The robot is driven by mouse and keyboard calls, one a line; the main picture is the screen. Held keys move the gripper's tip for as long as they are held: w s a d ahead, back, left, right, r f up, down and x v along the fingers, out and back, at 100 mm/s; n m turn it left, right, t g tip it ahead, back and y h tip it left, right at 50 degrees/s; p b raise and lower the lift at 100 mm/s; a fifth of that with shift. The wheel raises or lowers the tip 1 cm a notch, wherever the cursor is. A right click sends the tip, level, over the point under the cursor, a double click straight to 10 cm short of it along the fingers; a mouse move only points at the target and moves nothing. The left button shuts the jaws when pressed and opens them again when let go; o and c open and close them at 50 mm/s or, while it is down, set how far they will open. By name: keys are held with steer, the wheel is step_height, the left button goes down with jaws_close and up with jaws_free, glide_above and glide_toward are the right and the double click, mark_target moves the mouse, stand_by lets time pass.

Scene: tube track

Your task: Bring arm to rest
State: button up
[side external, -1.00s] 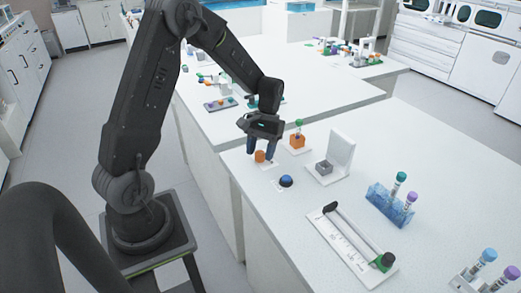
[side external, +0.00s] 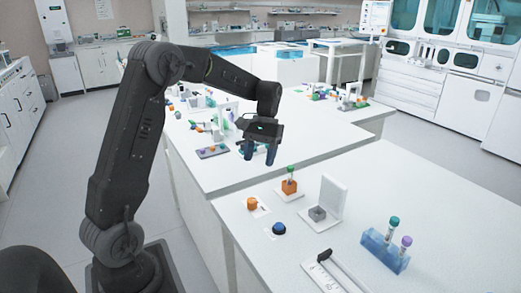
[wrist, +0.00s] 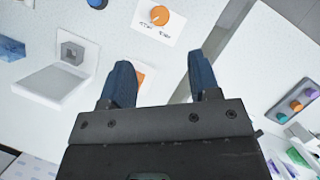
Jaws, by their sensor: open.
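My gripper (side external: 259,154) is open and empty, raised above the white bench in the side external view. In the wrist view its two dark blue fingers (wrist: 161,85) stand apart with nothing between them. Below it, an orange knob (side external: 252,204) sits on a small white plate; the knob also shows in the wrist view (wrist: 160,15), beyond the fingertips. An orange block holding a green-capped tube (side external: 289,186) stands to the right of the knob; in the wrist view an orange patch is partly hidden behind the left finger.
A blue dome button (side external: 279,229), a grey block on a white stand (side external: 318,213), a blue rack with capped tubes (side external: 385,250) and a slide track (side external: 330,268) are on the near bench. A panel with coloured knobs (side external: 212,151) lies on the bench behind. The air around my gripper is clear.

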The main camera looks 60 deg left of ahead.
steer(key=shift+v, duration=0.95)
steer(key=s+d+r+m+t+y, duration=0.1)
steer(key=s+d+r+m+t, duration=0.15)
steer(key=s+d, duration=0.2)
steer(key=s+d+r+m+t+y, duration=0.1)
steer(key=s+d+r+t, duration=0.1)
steer(key=s+d+r, duration=0.3)
steer(key=s+d+f+m+t, duration=0.1)
steer(key=s+d+m+t, duration=0.2)
steer(key=s+d, duration=0.4)
steer(key=shift+s+d+f+t, duration=0.35)
steer(key=shift+s+t, duration=0.5)
steer(key=shift+s, duration=0.15)
